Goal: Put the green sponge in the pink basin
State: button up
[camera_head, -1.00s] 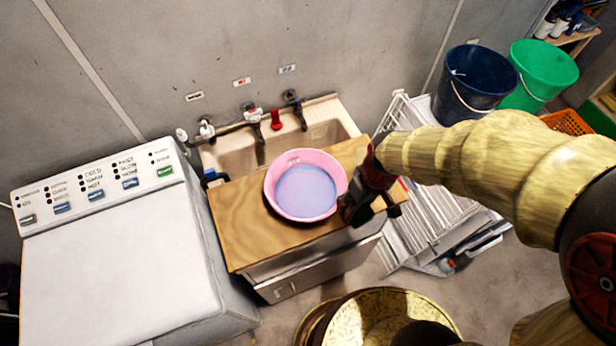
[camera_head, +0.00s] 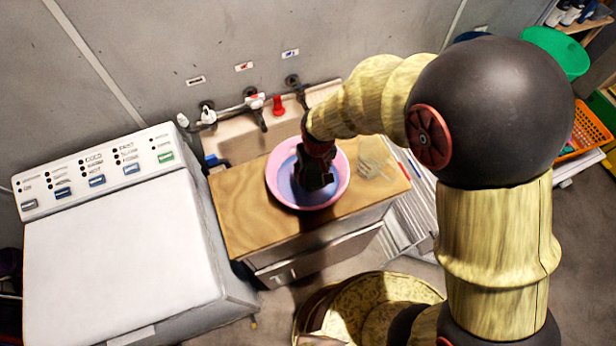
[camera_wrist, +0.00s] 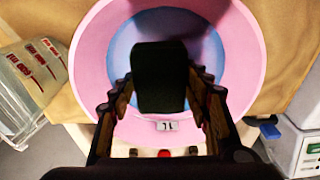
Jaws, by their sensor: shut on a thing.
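The pink basin (camera_head: 339,192) has a blue inside bottom and stands on the wooden board; its rim (camera_wrist: 249,60) fills much of the wrist view. My gripper (camera_head: 314,184) is over the basin, pointing down. In the wrist view, my gripper (camera_wrist: 160,100) is shut on a dark, rounded block, which I take to be the green sponge (camera_wrist: 160,70); it looks almost black-green in shadow. The sponge is framed by the basin's inside. I cannot tell its height above the bottom. In the head view my gripper hides the sponge.
A clear measuring jug (camera_head: 374,160) with red marks stands on the wooden board (camera_head: 243,215), right of the basin. A sink with taps (camera_head: 257,108) lies behind. A white washing machine (camera_head: 115,250) stands at left, a drying rack (camera_head: 405,232) at right.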

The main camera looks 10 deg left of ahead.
aim_at(308, 178)
jog(key=shift+w+a+f, duration=0.15)
jog(key=shift+a+f, duration=0.25)
jog(key=shift+f, duration=0.2)
jog(key=shift+w+a+f, duration=0.15)
jog(key=shift+a+f, duration=0.25)
jog(key=shift+f, duration=0.15)
notch_tip(308, 178, down, 3)
jog(key=shift+r, duration=0.1)
jog(key=o, duration=1.2)
